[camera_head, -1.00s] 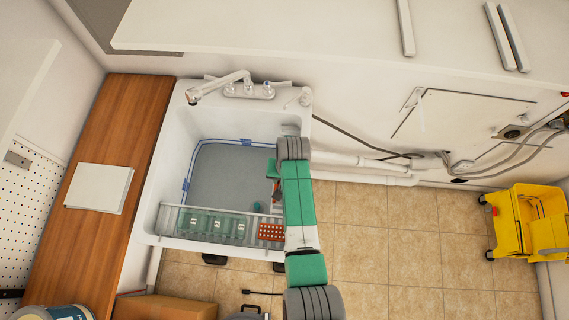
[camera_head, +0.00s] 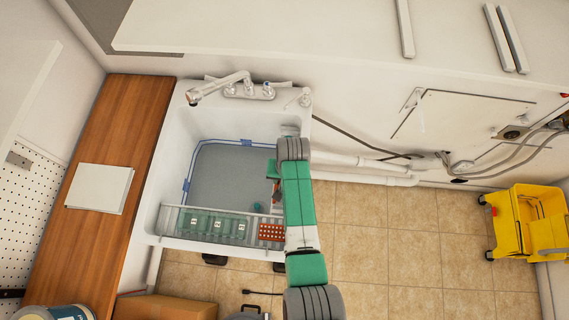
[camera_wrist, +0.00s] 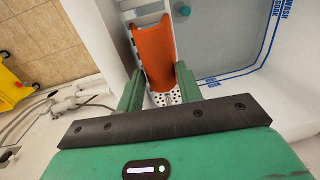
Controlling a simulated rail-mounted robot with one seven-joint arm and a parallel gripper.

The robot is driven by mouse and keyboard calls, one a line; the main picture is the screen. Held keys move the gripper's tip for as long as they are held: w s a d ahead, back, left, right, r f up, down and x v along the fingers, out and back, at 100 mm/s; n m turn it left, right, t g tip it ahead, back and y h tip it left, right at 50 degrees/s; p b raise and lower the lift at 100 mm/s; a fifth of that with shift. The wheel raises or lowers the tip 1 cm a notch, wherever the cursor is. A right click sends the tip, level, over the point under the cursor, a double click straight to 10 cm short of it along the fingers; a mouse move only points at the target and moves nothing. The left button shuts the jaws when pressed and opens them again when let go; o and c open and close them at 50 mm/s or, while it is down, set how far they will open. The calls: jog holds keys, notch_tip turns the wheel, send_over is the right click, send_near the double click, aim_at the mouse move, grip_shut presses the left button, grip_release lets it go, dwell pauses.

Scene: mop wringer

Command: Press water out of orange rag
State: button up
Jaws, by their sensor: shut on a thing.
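The orange rag (camera_wrist: 153,50) shows in the wrist view as a curved sheet. Its near end lies between the green fingers of my gripper (camera_wrist: 159,88), which is shut on it. The rag's far end reaches over a white slatted strip. A pale perforated piece (camera_wrist: 166,98) shows below the rag's near end. In the head view my gripper (camera_head: 273,172) is low at the right side of the white sink (camera_head: 167,150), largely hidden by my arm. A small orange patch (camera_head: 276,187) shows by it. The part of the rag between the fingers is partly hidden.
An orange-red piece with pale dots (camera_head: 271,232) sits in the front rack (camera_head: 240,215), beside several green items. A small teal round thing (camera_head: 258,208) lies in the basin. A faucet (camera_head: 220,86) stands behind. A yellow mop bucket (camera_head: 530,222) stands far right.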

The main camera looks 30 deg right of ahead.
dwell(0.4)
notch_tip(320, 180, up, 9)
jog(key=shift+r, duration=0.1)
dwell(0.5)
dwell(0.3)
